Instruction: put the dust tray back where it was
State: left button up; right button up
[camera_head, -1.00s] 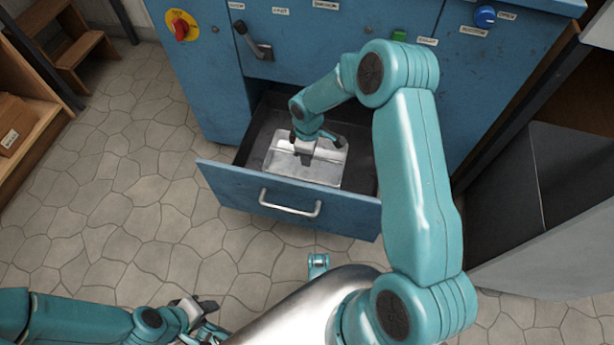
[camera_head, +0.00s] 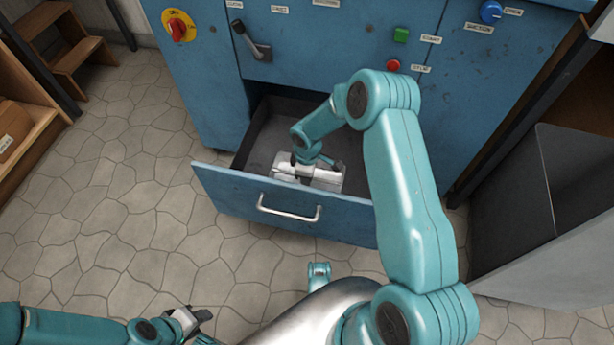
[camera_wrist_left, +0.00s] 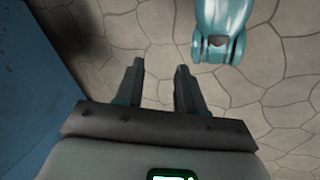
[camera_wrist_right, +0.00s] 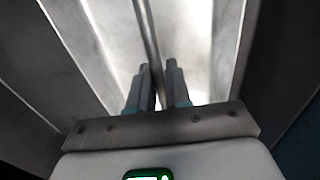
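The dust tray (camera_head: 325,178) is a shiny metal tray inside the open blue drawer (camera_head: 270,214), close behind its front panel. The panel hides the tray's near lower part. My right gripper (camera_head: 303,176) reaches down onto it. In the right wrist view, the fingers (camera_wrist_right: 158,80) are close together around a thin bar of the tray (camera_wrist_right: 149,35), with bright metal walls on both sides. Whether the tray rests on the drawer floor cannot be seen. My left gripper (camera_head: 200,317) is low over the floor; the left wrist view shows its fingers (camera_wrist_left: 158,75) apart and empty.
The blue machine (camera_head: 330,60) stands behind the drawer, with a lever (camera_head: 258,45), a red knob (camera_head: 177,26) and buttons. A grey bin (camera_head: 550,210) is at the right. Wooden shelving (camera_head: 25,130) is at the left. The stone floor (camera_head: 110,210) at left is clear.

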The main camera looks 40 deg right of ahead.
jog(key=o, duration=0.3)
jog(key=shift+o, duration=0.2)
jog(key=shift+r, duration=0.3)
pick_arm(q)
jog(key=shift+g, duration=0.4)
jog(key=r+p, duration=0.1)
jog(key=s+r+p, duration=0.1)
jog(key=r+p, duration=0.1)
jog(key=d+r+p, duration=0.1)
jog(key=r+p, duration=0.1)
jog(key=shift+s, duration=0.35)
pick_arm(e)
notch_tip(320, 180, up, 12)
jog(key=shift+f, duration=0.1)
